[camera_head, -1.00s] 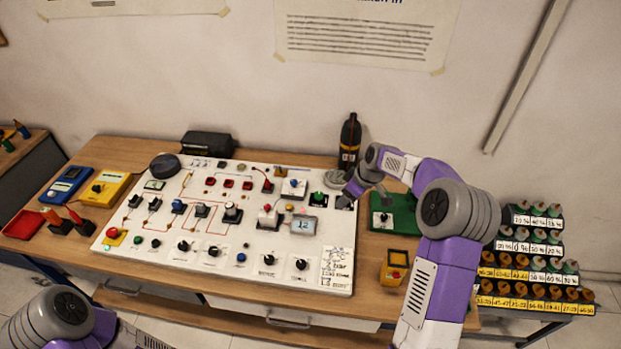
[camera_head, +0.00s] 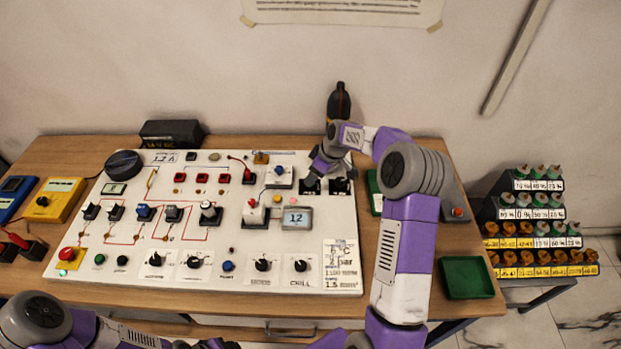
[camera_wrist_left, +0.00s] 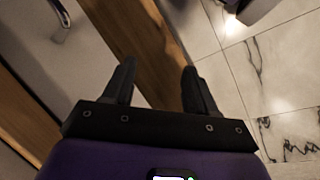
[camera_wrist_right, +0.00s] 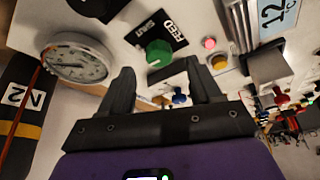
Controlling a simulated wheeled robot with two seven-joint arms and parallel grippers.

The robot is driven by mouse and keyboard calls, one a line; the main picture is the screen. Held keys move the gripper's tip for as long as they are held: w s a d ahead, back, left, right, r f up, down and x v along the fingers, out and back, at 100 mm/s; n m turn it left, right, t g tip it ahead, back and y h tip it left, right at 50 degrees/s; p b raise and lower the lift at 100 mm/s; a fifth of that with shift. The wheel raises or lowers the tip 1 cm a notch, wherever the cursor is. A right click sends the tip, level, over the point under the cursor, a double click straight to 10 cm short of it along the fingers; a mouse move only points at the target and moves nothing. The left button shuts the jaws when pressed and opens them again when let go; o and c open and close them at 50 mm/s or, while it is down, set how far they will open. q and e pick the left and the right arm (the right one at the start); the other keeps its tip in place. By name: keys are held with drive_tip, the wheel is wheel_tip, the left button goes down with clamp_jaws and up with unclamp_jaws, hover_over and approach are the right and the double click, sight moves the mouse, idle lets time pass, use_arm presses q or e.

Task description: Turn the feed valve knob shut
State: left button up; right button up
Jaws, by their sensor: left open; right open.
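The feed valve knob (camera_wrist_right: 158,52) is a round green knob beside a black label reading FEED. In the head view the right gripper hides it at the panel's upper right corner. My right gripper (camera_wrist_right: 158,76) is open, and the knob shows just beyond and between its fingertips; I see no contact. In the head view this gripper (camera_head: 313,184) is low over the white panel (camera_head: 200,255). My left gripper (camera_wrist_left: 155,70) is open and empty, pointing down past the wooden bench edge towards the floor.
A round gauge (camera_wrist_right: 76,57) and a dark bottle (camera_wrist_right: 22,110) stand close to the right gripper. Switches, a display (camera_head: 297,218) and black knobs crowd the panel. A green tray (camera_head: 468,278) lies at the bench's right, with a stepped rack (camera_head: 535,230) beyond.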

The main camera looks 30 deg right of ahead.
drive_tip(key=shift+x, duration=2)
drive_tip(key=shift+w, duration=0.1)
drive_tip(key=c, duration=1)
drive_tip(key=shift+c, duration=0.2)
